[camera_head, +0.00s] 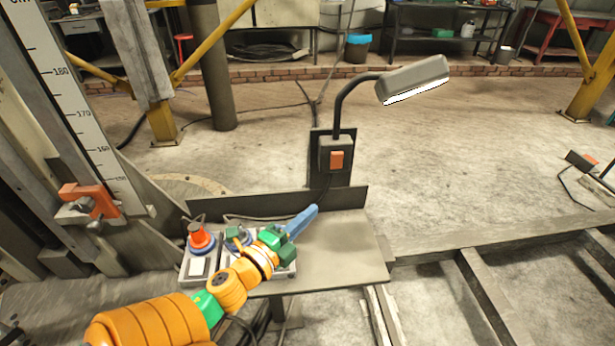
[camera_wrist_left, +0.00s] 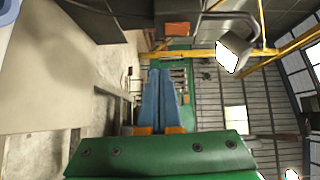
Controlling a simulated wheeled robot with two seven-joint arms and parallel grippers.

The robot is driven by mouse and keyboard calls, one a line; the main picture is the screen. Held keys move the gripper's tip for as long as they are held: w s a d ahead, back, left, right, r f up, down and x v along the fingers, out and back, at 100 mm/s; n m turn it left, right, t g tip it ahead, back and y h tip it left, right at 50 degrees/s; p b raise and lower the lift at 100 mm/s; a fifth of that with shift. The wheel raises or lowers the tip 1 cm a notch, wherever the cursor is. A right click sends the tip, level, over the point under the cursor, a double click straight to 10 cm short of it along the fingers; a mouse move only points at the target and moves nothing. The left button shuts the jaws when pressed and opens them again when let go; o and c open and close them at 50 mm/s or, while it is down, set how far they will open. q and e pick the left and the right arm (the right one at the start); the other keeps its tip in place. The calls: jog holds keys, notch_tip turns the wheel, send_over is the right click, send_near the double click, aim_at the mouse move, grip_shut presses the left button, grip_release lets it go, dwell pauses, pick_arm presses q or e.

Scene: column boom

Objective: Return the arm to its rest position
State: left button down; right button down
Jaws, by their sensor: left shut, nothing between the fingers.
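My left arm, orange with green parts, comes in from the bottom left of the head view. Its gripper (camera_head: 313,211) is shut and empty, with blue fingers held over the grey table shelf (camera_head: 345,262). In the left wrist view the two blue fingers (camera_wrist_left: 161,88) lie together with nothing between them. The arm covers part of a control panel (camera_head: 184,272) on the shelf. My right gripper is not in view.
A lamp (camera_head: 415,78) on a bent arm rises from a post with an orange switch (camera_head: 336,159) behind the shelf. A red knob (camera_head: 197,237) stands on the panel. A ruled column with an orange clamp (camera_head: 92,201) is at the left. Floor (camera_head: 480,150) to the right is mostly open.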

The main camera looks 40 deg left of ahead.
pick_arm(q)
jog(key=s+d+f+n+g+y, duration=0.2)
jog(key=s+f+n+g+y, duration=0.15)
jog(key=f+n+g, duration=0.5)
jog(key=s+d+f+n+g+h, duration=0.5)
jog(key=s+d+f+n, duration=0.15)
jog(key=s+d, duration=0.45)
notch_tip(320, 180, down, 11)
jog(key=s+g+p, duration=0.2)
jog(key=p, duration=0.3)
jog(key=s+a+f+g+p, duration=0.1)
jog(key=s+f+p, duration=0.3)
jog(key=s+f, duration=0.3)
jog(key=s, duration=0.5)
jog(key=shift+s+a+m, duration=0.3)
jog(key=shift+s, duration=0.05)
